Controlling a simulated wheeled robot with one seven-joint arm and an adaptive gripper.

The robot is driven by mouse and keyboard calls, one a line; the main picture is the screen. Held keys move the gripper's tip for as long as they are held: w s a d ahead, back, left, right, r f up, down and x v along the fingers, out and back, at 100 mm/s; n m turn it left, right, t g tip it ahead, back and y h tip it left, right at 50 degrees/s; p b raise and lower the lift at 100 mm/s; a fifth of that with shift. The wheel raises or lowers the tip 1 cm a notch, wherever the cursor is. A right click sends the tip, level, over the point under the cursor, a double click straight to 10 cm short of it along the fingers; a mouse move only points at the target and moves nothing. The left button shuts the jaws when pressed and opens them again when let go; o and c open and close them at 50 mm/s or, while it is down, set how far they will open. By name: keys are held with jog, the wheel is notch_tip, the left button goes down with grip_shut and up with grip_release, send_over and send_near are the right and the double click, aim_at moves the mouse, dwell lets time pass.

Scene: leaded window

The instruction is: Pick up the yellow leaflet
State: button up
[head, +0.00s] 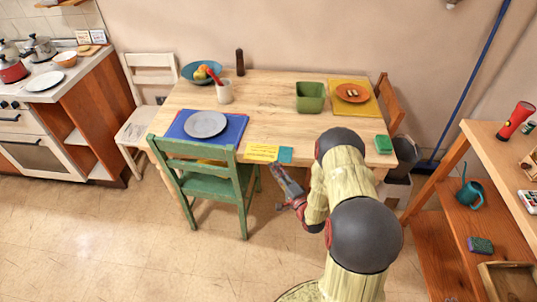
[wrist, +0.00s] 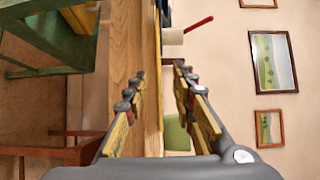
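The yellow leaflet (head: 261,152) lies flat at the front edge of the wooden table, just right of the green chair's back. A teal leaflet (head: 285,155) is right beside it. My gripper (head: 277,168) is just in front of the table edge, below and slightly right of the yellow leaflet. In the wrist view my gripper (wrist: 160,85) is open, its fingers apart on either side of the table edge. A thin yellow strip (wrist: 158,70) shows edge-on between them, apparently the leaflet. I cannot tell whether a finger touches it.
The green chair (head: 210,175) stands close left of my gripper. The table's middle is clear.

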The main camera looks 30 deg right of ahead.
aim_at(267, 160)
jog(key=w+b, duration=0.1)
jog(key=w, duration=0.2)
jog(key=w+b, duration=0.1)
jog(key=w, duration=0.3)
jog(key=shift+a+f, duration=0.15)
jog(key=shift+s, duration=0.1)
jog(key=shift+c, duration=0.6)
grip_shut()
